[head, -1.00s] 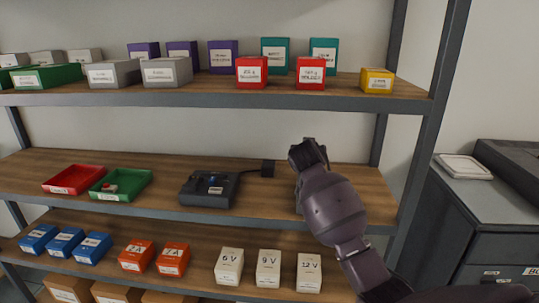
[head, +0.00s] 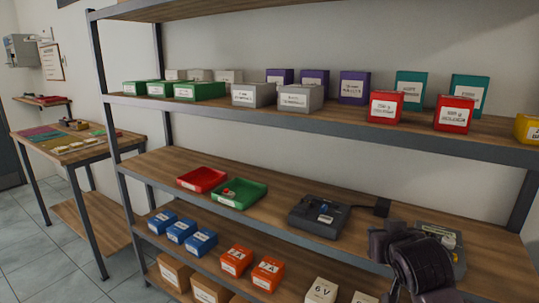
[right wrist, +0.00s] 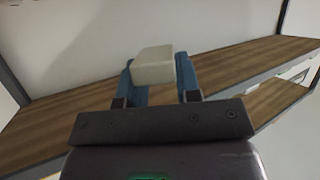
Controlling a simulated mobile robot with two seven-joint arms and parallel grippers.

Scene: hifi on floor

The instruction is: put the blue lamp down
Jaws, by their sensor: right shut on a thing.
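My right gripper (right wrist: 150,88) shows in the right wrist view with two blue fingers shut on a pale, off-white block (right wrist: 153,65). I cannot tell whether this block is part of the blue lamp; no clearly blue lamp shows. In the head view my dark right gripper (head: 392,238) is over the right part of the middle wooden shelf (head: 170,163), and its held thing cannot be made out. My left gripper is not in view.
The middle shelf holds a red tray (head: 203,179), a green tray (head: 240,196) with a small item inside, a black device (head: 318,218) with a cable, and a grey unit (head: 458,262) partly behind my arm. Bare wood lies left of the red tray. A workbench (head: 75,147) stands left.

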